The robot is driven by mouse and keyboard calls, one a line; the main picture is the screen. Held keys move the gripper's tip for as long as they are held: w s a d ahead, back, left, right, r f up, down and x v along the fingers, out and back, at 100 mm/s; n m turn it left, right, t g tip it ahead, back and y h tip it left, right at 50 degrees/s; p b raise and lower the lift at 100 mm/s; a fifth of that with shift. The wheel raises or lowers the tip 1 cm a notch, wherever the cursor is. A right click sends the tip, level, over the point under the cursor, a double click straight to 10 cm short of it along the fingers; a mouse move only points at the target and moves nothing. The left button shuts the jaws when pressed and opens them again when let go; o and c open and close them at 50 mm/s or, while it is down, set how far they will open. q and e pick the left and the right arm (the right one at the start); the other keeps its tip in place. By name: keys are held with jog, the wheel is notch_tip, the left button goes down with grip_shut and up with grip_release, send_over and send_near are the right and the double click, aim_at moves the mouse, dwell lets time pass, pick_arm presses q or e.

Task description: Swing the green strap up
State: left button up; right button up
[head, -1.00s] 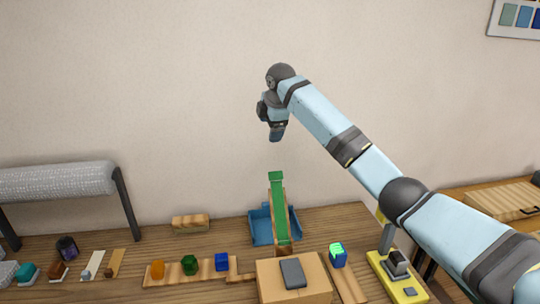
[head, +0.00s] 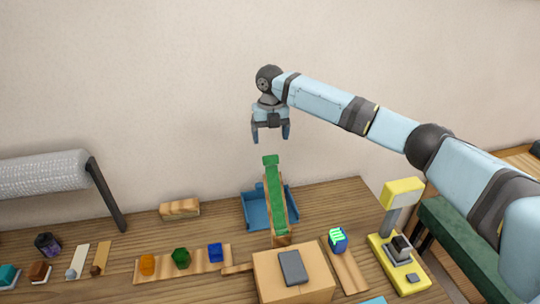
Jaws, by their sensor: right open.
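The green strap (head: 275,200) lies along a wooden piece that slopes in front of and over a blue tray (head: 256,209). Its far end, a wider green tab (head: 270,160), sticks up at the top. My right gripper (head: 270,137) is above that tab, pointing down, with its two fingers apart and nothing between them. A gap shows between the fingertips and the tab. My left gripper is not in view.
A cardboard-coloured box (head: 270,278) with a dark grey slab (head: 292,267) stands in front of the strap. A yellow device (head: 400,265) stands at the right. Coloured blocks sit on a wooden board (head: 198,266) to the left, and a wooden block (head: 180,208) lies behind them.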

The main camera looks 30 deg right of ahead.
aim_at(270, 156)
pick_arm(q)
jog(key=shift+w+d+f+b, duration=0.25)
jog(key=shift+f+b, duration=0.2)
jog(key=shift+b, duration=0.7)
pick_arm(e)
notch_tip(270, 156, down, 7)
jog(key=shift+r, duration=0.1)
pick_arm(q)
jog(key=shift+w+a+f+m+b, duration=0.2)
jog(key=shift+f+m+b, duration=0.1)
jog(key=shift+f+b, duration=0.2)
pick_arm(e)
jog(key=shift+w+f, duration=0.1)
jog(key=shift+f, duration=0.45)
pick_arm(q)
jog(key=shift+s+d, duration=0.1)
